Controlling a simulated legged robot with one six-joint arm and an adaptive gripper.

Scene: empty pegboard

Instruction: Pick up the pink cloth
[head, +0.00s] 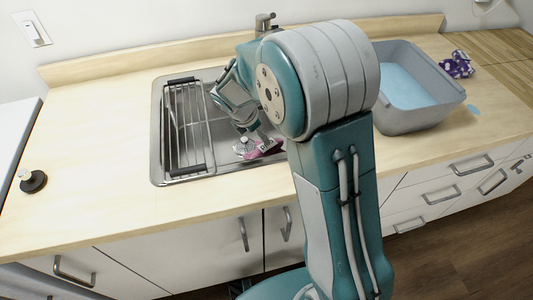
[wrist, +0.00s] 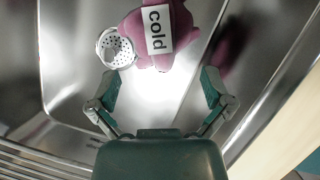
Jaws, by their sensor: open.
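The pink cloth (wrist: 178,22) lies crumpled in the metal sink, with a white label reading "cold" on it. In the head view a pink piece of it (head: 264,152) shows at the sink's front, partly hidden by my arm. My gripper (wrist: 160,82) is open and empty, and in the wrist view the cloth lies just beyond its fingertips, between their lines. In the head view my gripper (head: 257,138) is over the sink, close to the cloth.
A perforated metal strainer (wrist: 115,48) sits beside the cloth. A wire rack (head: 187,125) covers the sink's left part. A grey tub (head: 420,118) with blue liquid and a purple patterned cloth (head: 457,65) are on the right. A black stopper (head: 33,181) lies on the left counter, otherwise clear.

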